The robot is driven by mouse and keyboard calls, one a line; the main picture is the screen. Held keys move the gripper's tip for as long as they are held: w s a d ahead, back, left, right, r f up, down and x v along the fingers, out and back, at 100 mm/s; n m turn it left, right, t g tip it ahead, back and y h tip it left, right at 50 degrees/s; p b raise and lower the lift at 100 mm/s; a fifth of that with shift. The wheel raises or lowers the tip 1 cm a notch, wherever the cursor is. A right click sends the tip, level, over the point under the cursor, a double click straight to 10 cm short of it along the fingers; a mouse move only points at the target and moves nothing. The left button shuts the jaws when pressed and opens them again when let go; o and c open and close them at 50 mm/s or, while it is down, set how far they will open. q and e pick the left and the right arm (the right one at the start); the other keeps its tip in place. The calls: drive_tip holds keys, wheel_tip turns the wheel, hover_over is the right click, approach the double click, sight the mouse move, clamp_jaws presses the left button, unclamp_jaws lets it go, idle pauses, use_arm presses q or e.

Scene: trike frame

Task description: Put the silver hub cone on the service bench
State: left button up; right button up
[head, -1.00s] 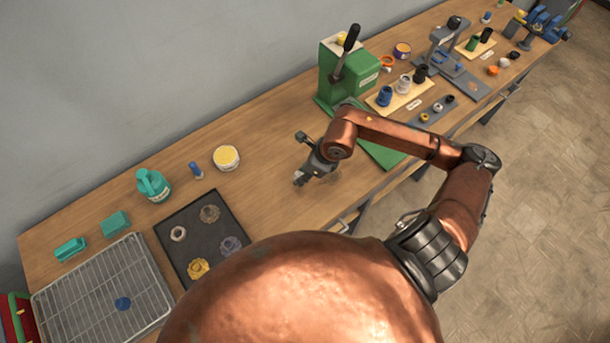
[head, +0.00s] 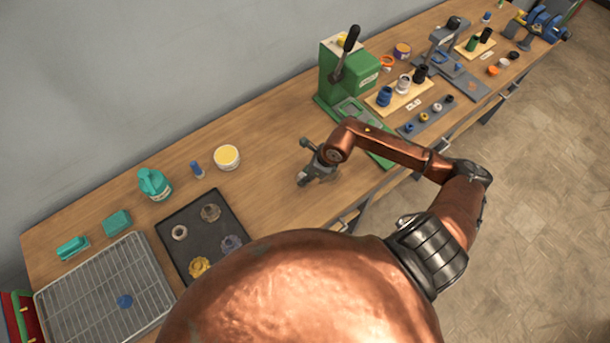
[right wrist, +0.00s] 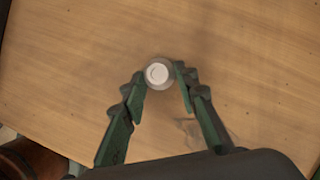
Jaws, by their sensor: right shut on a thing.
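In the right wrist view a small round silver hub cone (right wrist: 158,73) with a pale centre sits between the fingertips of my right gripper (right wrist: 158,82). The gripper is shut on it. In the head view my right gripper (head: 306,178) is over the wooden service bench (head: 265,190), between the black tray and the green press. The cone is too small or hidden to make out there. I cannot tell whether the cone touches the bench top. My left gripper is not in view.
A black tray (head: 212,252) with a ring and several toothed parts lies to the left, beside a wire rack (head: 85,300). A yellow-topped tin (head: 227,157) stands behind. A green press (head: 345,80) stands to the right. Bare bench surrounds the gripper.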

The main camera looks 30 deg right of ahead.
drive_tip(key=o, duration=1.2)
drive_tip(key=shift+f, duration=0.1)
drive_tip(key=v, duration=1.2)
drive_tip(key=shift+s+b, duration=0.1)
drive_tip(key=shift+b, duration=0.25)
